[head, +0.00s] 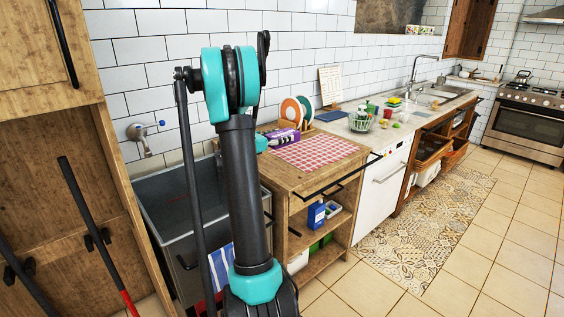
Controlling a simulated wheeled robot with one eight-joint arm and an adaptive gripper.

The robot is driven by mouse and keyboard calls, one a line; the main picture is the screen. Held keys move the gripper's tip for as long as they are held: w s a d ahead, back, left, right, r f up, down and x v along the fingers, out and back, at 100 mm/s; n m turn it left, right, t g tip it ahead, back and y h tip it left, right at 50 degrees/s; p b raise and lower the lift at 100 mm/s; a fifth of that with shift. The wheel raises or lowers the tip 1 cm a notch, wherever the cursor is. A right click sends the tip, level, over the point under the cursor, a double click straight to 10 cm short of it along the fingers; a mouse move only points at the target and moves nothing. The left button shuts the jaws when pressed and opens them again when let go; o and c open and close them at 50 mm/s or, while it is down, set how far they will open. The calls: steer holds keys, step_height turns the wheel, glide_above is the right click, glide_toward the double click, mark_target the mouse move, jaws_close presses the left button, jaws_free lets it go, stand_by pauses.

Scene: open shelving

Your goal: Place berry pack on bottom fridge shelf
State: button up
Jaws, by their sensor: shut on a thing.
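My arm (240,170) rises through the left-centre of the head view, with black links and turquoise joints. It bends at the top, and a small turquoise part of it (261,144) shows behind the upright link. I cannot make out my gripper's fingers; they are hidden or out of frame. I see nothing that I can clearly tell is the berry pack. A purple and white object (285,137) shows just right of my arm, at the back of the wooden counter; I cannot tell what it is. No open fridge or fridge shelf is recognisable.
A wooden cabinet (62,170) stands at the left, with a grey sink basin (170,200) beside it. A wooden counter with a checkered cloth (316,150) and open lower shelves stands right of my arm. An open drawer (433,149) juts out farther along. The tiled floor (470,265) at right is clear.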

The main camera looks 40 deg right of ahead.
mark_target(281, 170)
step_height(281, 170, down, 12)
steer(key=shift+f, duration=0.2)
stand_by(0.4)
steer(key=shift+f, duration=0.15)
steer(key=o, duration=1.4)
steer(key=shift+f, duration=0.1)
steer(key=shift+c, duration=0.2)
steer(key=shift+o, duration=1.1)
